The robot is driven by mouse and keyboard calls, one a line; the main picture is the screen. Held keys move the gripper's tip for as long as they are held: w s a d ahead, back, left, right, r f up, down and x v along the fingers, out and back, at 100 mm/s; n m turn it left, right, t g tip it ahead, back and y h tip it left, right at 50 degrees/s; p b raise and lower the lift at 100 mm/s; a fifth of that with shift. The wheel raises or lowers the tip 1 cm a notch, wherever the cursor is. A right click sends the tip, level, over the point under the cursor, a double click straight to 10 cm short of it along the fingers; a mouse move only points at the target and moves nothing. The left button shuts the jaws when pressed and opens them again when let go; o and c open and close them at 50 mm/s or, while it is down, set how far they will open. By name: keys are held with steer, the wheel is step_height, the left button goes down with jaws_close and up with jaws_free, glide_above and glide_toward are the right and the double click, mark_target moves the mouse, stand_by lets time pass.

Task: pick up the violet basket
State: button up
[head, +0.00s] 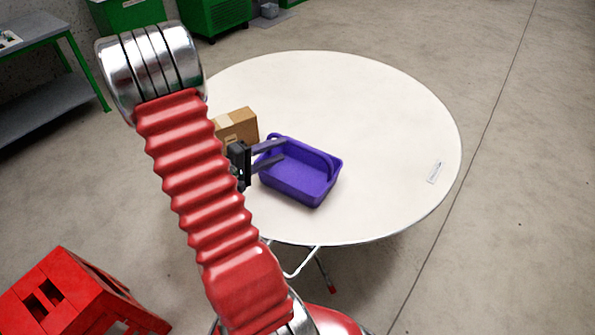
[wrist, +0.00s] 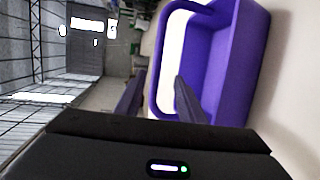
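The violet basket (head: 308,188) stands on the round table, left of its middle, with a looped handle at each end. My gripper (head: 283,149) is over the basket's left end, its two dark fingers apart. In the wrist view the basket (wrist: 228,60) fills the upper right. There, the fingers of my gripper (wrist: 161,76) are spread, with part of the near handle (wrist: 155,75) showing between them. I cannot tell whether either finger touches the handle. The basket looks empty in the head view.
A cardboard box (head: 238,125) stands on the white table (head: 390,120) just behind my gripper, close to the basket. A small white label (head: 435,172) lies near the right edge. A red crate-like object (head: 75,295) is on the floor at left.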

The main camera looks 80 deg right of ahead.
steer(key=x, duration=0.5)
steer(key=shift+d, duration=0.15)
steer(key=shift+s, duration=0.1)
steer(key=x, duration=0.5)
steer(key=shift+d+r, duration=0.15)
steer(key=shift+r, duration=0.1)
steer(key=shift+c, duration=0.6)
steer(key=c, duration=0.7)
jaws_close()
steer(key=shift+f, duration=0.15)
